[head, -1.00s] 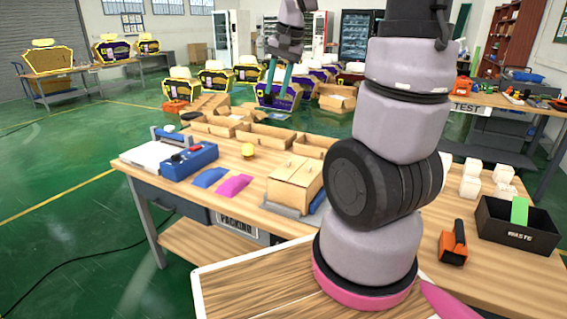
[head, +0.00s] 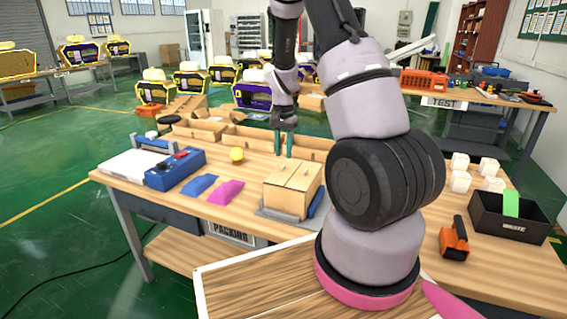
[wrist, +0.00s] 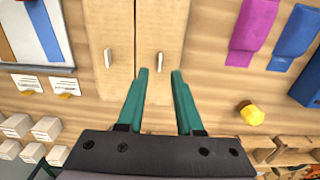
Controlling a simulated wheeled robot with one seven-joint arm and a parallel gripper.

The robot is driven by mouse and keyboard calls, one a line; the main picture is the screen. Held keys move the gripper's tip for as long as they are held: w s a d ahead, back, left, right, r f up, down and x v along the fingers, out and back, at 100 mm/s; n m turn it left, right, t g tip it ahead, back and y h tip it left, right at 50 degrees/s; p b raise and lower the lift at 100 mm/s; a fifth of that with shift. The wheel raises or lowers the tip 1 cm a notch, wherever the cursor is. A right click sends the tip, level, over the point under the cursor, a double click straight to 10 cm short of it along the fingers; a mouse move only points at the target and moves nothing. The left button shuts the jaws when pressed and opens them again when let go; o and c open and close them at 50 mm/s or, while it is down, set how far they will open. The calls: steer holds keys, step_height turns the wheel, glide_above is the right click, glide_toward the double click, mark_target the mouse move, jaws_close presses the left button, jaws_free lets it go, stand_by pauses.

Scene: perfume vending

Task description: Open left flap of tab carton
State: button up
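The tab carton (head: 285,200) stands on the packing table with both top flaps closed. In the wrist view its top shows two flaps split by a seam, each with a small pale upright tab. The right-hand tab (wrist: 160,60) lies in line with the gap between my fingers; the other tab (wrist: 108,58) is left of them. The wrist view is turned about, so the right-hand flap (wrist: 158,30) there is the left one in the head view. My gripper (wrist: 160,72) is open and empty, above the carton top. It also shows in the head view (head: 285,153).
A pink pouch (head: 224,192) and a blue pouch (head: 199,186) lie left of the carton. A blue device (head: 175,170) and a yellow object (head: 237,155) are beyond. Open cardboard trays (head: 250,140) line the back. A black waste bin (head: 505,220) and an orange tool (head: 454,241) are right.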

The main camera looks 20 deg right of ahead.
mark_target(284, 162)
steer(key=shift+f, duration=2.4)
jaws_close()
